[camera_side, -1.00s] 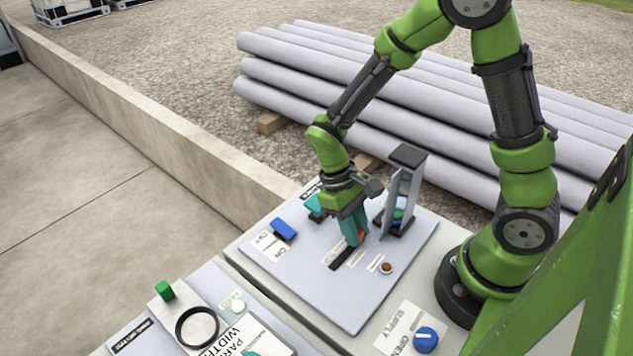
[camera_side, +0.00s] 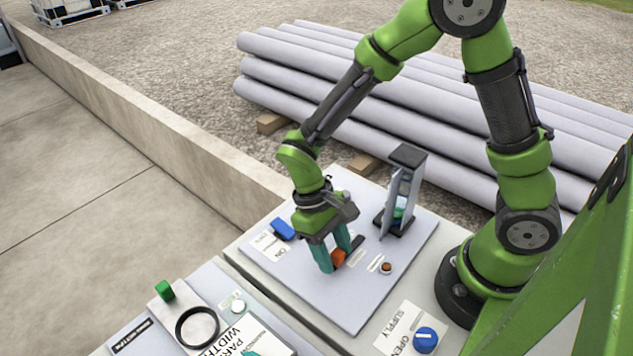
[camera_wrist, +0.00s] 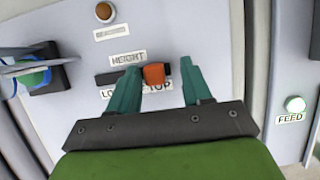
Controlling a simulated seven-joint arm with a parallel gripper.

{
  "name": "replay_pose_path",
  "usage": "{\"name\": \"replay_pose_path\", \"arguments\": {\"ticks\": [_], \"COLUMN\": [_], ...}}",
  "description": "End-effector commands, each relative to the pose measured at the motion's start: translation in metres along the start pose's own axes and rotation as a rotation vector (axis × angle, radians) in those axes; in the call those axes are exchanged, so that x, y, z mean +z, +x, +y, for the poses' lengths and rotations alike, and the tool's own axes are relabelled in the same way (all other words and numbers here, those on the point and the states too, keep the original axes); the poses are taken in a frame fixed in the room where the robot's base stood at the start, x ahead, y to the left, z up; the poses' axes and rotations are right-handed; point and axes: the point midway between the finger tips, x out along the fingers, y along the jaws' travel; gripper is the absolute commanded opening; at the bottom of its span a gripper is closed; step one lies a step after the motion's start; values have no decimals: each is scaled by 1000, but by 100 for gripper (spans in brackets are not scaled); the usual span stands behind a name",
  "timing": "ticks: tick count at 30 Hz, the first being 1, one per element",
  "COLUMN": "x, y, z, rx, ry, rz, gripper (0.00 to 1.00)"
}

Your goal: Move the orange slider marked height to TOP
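The orange slider knob (camera_wrist: 154,74) stands at the right end of its dark slot (camera_wrist: 106,79) in the wrist view, beside the TOP label (camera_wrist: 160,85). The HEIGHT label (camera_wrist: 128,57) is above the slot; the label at the other end is partly hidden by a finger. In the side view the knob (camera_side: 338,257) is at the near lower-left end of the slot. My gripper (camera_wrist: 158,84) has its teal fingers apart on either side of the knob, with a clear gap on the right and a narrow one on the left. It also shows low over the panel in the side view (camera_side: 332,256).
A grey upright frame (camera_side: 405,190) stands on the panel to the right of my gripper. A blue switch (camera_side: 283,229) is to its left. A brown round button (camera_side: 386,268) and a blue SUPPLY knob (camera_side: 425,340) lie nearer right. A FEED button (camera_wrist: 295,104) is right in the wrist view.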

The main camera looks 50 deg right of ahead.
Motion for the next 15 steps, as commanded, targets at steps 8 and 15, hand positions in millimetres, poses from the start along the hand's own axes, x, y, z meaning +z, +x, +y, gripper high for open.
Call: {"name": "replay_pose_path", "arguments": {"ticks": [8,15], "x": [-1,-1], "y": [-10,-59], "z": [1,1], "rx": [1,-1], "ry": [1,3], "rz": [2,7], "gripper": [49,49]}}
